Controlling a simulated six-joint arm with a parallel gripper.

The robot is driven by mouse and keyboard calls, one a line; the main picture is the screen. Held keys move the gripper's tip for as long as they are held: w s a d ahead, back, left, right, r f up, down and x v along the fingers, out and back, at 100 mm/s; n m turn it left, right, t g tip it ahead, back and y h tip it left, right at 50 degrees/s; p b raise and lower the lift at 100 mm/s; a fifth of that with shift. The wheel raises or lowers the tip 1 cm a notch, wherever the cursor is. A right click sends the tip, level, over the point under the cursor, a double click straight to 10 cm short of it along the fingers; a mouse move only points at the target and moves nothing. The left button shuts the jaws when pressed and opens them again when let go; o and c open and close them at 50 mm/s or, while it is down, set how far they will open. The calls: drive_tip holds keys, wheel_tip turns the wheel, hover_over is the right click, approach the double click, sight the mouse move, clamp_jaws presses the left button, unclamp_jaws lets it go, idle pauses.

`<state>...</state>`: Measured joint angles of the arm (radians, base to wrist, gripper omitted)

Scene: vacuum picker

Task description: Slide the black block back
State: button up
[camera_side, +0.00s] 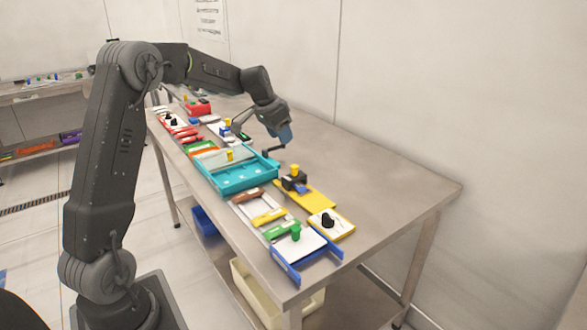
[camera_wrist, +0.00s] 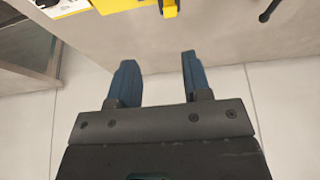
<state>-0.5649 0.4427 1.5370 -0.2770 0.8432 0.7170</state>
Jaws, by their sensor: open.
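A black block (camera_side: 293,184) with a yellow knob on top sits at the far-left end of a yellow plate (camera_side: 319,198), in the middle of the table in the side view. My gripper (camera_side: 286,138) hangs above the table, behind and above the block, apart from it. In the wrist view my gripper (camera_wrist: 157,68) is open, with its two blue fingers spread and nothing between them. A yellow piece (camera_wrist: 169,9) is cut off at the top of that view. I cannot make out the black block there.
A teal tray (camera_side: 222,184) stands left of the yellow plate. A white plate with a black knob (camera_side: 326,220) and a blue-sided tray (camera_side: 288,262) lie nearer the front. A dark lever-like piece (camera_side: 270,152) is near my gripper. The table's right side (camera_side: 390,170) is clear.

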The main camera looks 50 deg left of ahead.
sight(294, 168)
drive_tip(key=x, duration=0.5)
drive_tip(key=a+x, duration=0.1)
drive_tip(key=x, duration=0.9)
drive_tip(key=shift+a, duration=0.3)
drive_tip(key=shift+c, duration=0.3)
clamp_jaws()
